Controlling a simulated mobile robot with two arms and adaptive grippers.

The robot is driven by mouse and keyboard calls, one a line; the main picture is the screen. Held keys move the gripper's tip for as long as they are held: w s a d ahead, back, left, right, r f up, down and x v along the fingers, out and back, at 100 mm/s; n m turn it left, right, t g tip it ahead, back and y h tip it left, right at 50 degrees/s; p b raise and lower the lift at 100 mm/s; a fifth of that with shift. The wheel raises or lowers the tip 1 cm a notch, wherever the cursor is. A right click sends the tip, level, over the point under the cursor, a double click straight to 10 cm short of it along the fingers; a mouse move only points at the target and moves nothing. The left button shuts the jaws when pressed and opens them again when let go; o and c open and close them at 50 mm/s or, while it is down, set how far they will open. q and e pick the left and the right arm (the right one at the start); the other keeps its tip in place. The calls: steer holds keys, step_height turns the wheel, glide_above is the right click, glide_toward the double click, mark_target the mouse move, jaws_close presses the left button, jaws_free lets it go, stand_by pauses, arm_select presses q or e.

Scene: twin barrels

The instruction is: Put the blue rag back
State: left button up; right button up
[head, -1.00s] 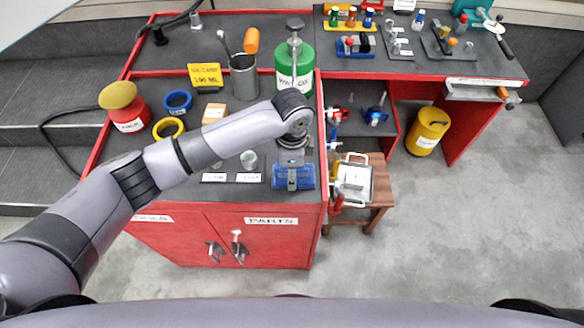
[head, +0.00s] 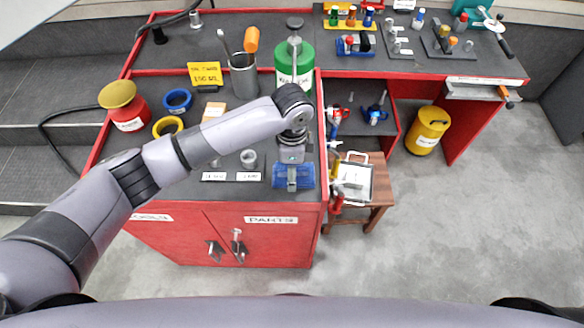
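The blue rag (head: 306,178) lies at the front right corner of the red cabinet's dark top (head: 240,190). My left arm reaches in from the left. My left gripper (head: 292,184) points down over the middle of the rag and covers part of it. Its fingertips are small and seen from above, so I cannot tell whether they are open or shut on the rag. My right gripper is not in view.
A green waste can (head: 293,62) and a grey metal cup (head: 243,78) stand behind my forearm. Small metal parts and white labels (head: 249,176) lie left of the rag. A wooden stool (head: 376,195) stands to the right. The floor is clear in front.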

arm_select(q)
step_height(320, 180, up, 11)
steer(key=b, duration=0.1)
steer(key=shift+r, duration=0.15)
stand_by(0.5)
